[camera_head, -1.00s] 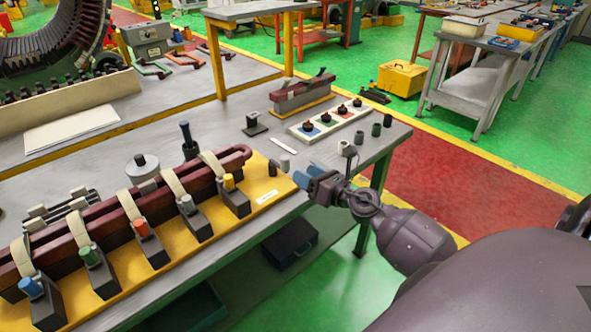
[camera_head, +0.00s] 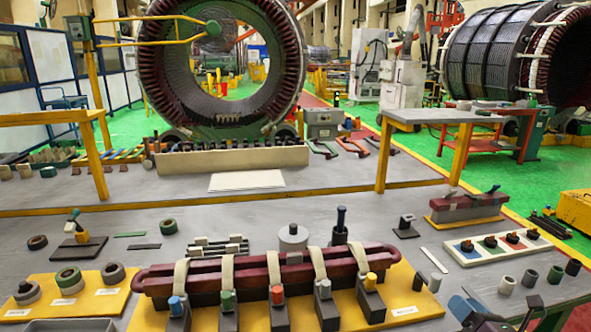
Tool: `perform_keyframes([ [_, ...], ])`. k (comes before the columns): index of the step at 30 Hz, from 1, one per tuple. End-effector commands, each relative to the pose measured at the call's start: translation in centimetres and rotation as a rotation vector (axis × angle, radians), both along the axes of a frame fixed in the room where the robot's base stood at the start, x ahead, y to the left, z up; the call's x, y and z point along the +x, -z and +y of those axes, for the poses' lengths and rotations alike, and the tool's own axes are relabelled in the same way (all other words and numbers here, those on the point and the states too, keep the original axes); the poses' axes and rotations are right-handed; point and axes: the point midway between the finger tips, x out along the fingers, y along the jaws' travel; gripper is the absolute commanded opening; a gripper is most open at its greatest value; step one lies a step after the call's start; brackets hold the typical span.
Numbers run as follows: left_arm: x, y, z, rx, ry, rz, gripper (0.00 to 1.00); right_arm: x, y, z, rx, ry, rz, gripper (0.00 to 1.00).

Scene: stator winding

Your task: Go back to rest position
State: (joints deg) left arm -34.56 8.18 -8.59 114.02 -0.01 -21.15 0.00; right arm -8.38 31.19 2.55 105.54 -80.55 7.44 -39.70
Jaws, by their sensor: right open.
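My right gripper (camera_head: 466,307) shows at the lower right edge of the head view, with bluish fingertips, cut off by the bottom of the picture. It is open and I see nothing between its fingers. It is close to the right end of the yellow base plate (camera_head: 408,306), which bears a dark red coil bar (camera_head: 330,263) with beige straps and several clamps with coloured knobs. My left gripper is not in view.
A white strip with coloured squares (camera_head: 470,258) and several small cylinders (camera_head: 507,285) are near the right gripper. A second clamped bar (camera_head: 468,208) lies behind. A large stator ring (camera_head: 153,70) stands at the back. Bare grey tabletop (camera_head: 270,212) lies between.

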Motion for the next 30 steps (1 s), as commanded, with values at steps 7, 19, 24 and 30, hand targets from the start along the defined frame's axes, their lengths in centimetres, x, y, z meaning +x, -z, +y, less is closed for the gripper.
perform_keyframes([
  [7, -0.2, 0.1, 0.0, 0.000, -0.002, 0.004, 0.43, -0.2, -0.6, -0.1, 0.643, 0.082, 0.023, 0.50],
  [19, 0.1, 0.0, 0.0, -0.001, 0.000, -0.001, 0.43, -6.7, 8.7, 3.9, 1.785, 0.349, 0.244, 0.50],
  [24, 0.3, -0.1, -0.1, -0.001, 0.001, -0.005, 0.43, -11.5, 13.6, 7.8, 2.194, 0.527, 0.358, 0.50],
  [30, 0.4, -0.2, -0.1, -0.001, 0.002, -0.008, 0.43, -17.4, 17.4, 12.2, 2.456, 0.694, 0.443, 0.50],
])
